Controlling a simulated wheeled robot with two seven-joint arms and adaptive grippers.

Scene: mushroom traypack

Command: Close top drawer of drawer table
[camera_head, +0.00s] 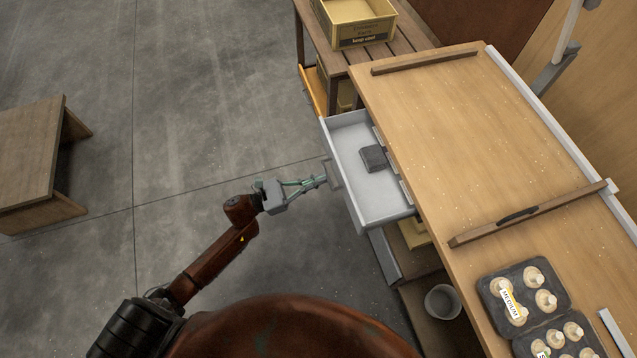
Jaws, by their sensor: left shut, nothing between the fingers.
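The drawer table (430,130) has a light wooden top and stands at the right. Its top drawer (378,199), white inside, is pulled out towards the left. A small dark grey block-like object (373,158) lies in it. My left gripper (322,180) is shut and empty, with its fingertips at the grey handle (332,174) on the drawer's front. Whether the fingertips touch the handle is hard to tell. My right gripper is not in view.
Dark trays with mushrooms (523,293) sit on the tabletop at the lower right. A white bucket (442,302) stands below the table's edge. A yellow crate (355,22) sits on a slatted table behind. A wooden bench (30,150) stands far left; the floor between is clear.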

